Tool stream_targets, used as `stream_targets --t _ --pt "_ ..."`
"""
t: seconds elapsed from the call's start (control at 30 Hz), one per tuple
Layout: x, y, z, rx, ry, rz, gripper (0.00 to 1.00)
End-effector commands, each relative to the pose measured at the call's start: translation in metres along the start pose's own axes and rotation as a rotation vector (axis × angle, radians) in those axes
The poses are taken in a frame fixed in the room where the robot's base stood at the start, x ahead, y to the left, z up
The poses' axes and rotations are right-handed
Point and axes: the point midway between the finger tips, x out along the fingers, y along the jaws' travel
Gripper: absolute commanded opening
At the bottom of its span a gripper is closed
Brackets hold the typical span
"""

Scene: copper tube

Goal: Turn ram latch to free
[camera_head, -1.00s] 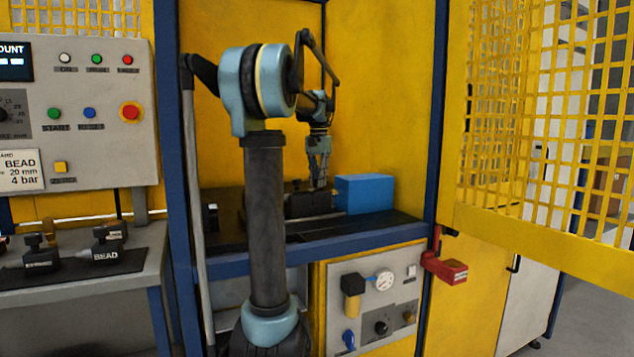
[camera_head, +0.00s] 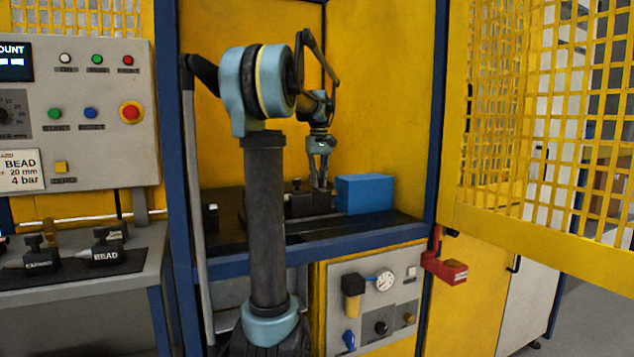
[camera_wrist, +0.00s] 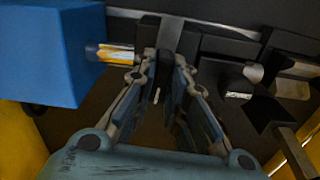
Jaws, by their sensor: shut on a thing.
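My gripper (camera_head: 320,184) points down into the machine bay, just left of the blue box (camera_head: 364,194). In the wrist view, my gripper (camera_wrist: 168,62) has its fingers closed in on a dark upright piece (camera_wrist: 166,66), which seems to be the ram latch; the fingers partly hide it. A short silver and orange rod (camera_wrist: 115,53) runs from the blue box to the dark parts at the fingertips. In the head view the latch is too small and too covered to read its angle.
Dark clamp blocks (camera_head: 300,204) sit on the bay bed left of my gripper. Silver cylindrical ends (camera_wrist: 240,80) show to the right in the wrist view. A yellow mesh door (camera_head: 540,225) stands open at right, with a red lock (camera_head: 446,270) on the frame.

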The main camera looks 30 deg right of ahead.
Motion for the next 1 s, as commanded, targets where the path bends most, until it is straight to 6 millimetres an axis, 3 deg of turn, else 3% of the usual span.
stream_targets --t 0.3,0.77,0.8,0.87,1.0 --pt "-0.0001 -0.0004 -0.0018 -0.094 0.004 0.000 0.00" --pt "0.0001 -0.0002 -0.0015 -0.106 0.003 0.000 0.00" --pt "0.0001 -0.0002 -0.0015 -0.106 0.003 0.000 0.18" --pt "0.0002 -0.0002 -0.0013 -0.105 0.003 0.000 0.31" --pt "0.0001 0.0000 -0.0006 -0.104 0.002 0.000 0.33"
